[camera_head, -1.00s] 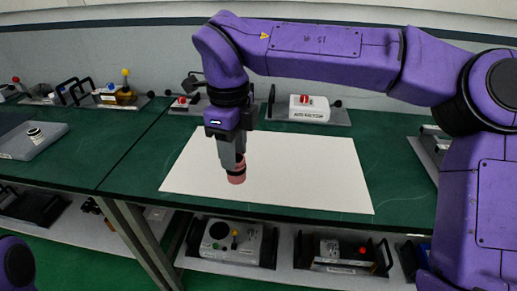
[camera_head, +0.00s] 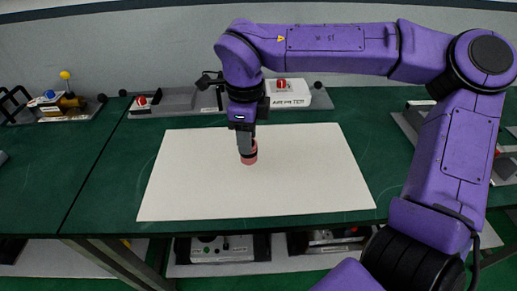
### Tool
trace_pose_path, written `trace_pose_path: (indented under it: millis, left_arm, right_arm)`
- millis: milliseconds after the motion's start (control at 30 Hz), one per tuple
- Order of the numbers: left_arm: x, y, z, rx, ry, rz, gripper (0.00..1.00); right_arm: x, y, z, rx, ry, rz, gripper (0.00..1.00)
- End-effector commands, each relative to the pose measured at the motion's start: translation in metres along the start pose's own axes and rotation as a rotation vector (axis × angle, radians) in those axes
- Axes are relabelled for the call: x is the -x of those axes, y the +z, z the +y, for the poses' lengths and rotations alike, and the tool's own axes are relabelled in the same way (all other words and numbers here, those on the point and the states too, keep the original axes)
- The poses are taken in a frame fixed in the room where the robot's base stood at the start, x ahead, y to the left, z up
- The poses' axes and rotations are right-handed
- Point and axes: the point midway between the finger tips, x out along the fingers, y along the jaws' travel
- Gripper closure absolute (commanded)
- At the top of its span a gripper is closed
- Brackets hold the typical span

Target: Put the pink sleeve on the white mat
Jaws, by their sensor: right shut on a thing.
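The pink sleeve (camera_head: 249,158) is a short cylinder with a dark upper part, upright over the middle of the white mat (camera_head: 200,195). My right gripper (camera_head: 247,147) points down from above and is shut on it. The sleeve's lower end looks at or very near the mat; I cannot tell whether it touches. The gripper hides the sleeve's upper part. The white mat lies flat on the green table and is otherwise bare. My left gripper is not in view.
Along the back of the green table (camera_head: 105,185) stand a white box with a red button (camera_head: 288,93) and a grey base with a red button (camera_head: 142,104). A device with a yellow knob (camera_head: 65,95) stands at the back left. More devices sit on the lower shelf.

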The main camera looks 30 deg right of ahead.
Motion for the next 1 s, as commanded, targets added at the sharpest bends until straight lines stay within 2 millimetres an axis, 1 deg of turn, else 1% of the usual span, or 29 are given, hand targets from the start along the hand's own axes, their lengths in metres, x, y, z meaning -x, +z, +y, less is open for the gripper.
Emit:
trace_pose_path:
  millis: [33, 100, 333, 400, 500, 800, 833, 867, 900, 1000]
  left_arm:
    - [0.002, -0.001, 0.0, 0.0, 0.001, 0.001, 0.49]
    - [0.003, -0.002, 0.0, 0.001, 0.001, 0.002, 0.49]
    - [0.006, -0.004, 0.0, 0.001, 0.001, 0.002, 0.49]
    - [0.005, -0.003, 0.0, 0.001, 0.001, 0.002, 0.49]
    - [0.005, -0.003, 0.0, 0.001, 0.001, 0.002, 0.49]
    - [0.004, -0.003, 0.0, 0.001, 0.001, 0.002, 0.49]
    - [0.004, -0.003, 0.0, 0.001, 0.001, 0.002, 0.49]
    - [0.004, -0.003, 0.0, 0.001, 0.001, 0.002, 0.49]
    - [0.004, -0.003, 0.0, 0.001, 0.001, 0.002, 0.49]
    - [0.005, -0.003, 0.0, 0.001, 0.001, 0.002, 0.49]
  right_arm:
    - [-0.01, -0.006, -0.005, -0.001, 0.004, 0.002, 0.91]
    - [-0.021, -0.012, -0.01, 0.001, 0.004, 0.002, 0.91]
    - [-0.043, -0.026, -0.019, 0.001, 0.004, 0.003, 0.91]
    - [-0.059, -0.025, -0.019, 0.002, 0.005, 0.007, 0.91]
    - [-0.072, -0.025, -0.018, 0.002, 0.003, 0.006, 0.91]
    - [-0.074, -0.025, -0.019, 0.002, 0.001, 0.004, 0.91]
    - [-0.075, -0.025, -0.019, 0.002, 0.001, 0.004, 0.56]
    - [-0.074, -0.025, -0.019, 0.002, 0.001, 0.003, 0.46]
    - [-0.074, -0.025, -0.019, 0.002, 0.001, 0.003, 0.34]
    - [-0.074, -0.025, -0.019, 0.001, 0.001, 0.003, 0.34]
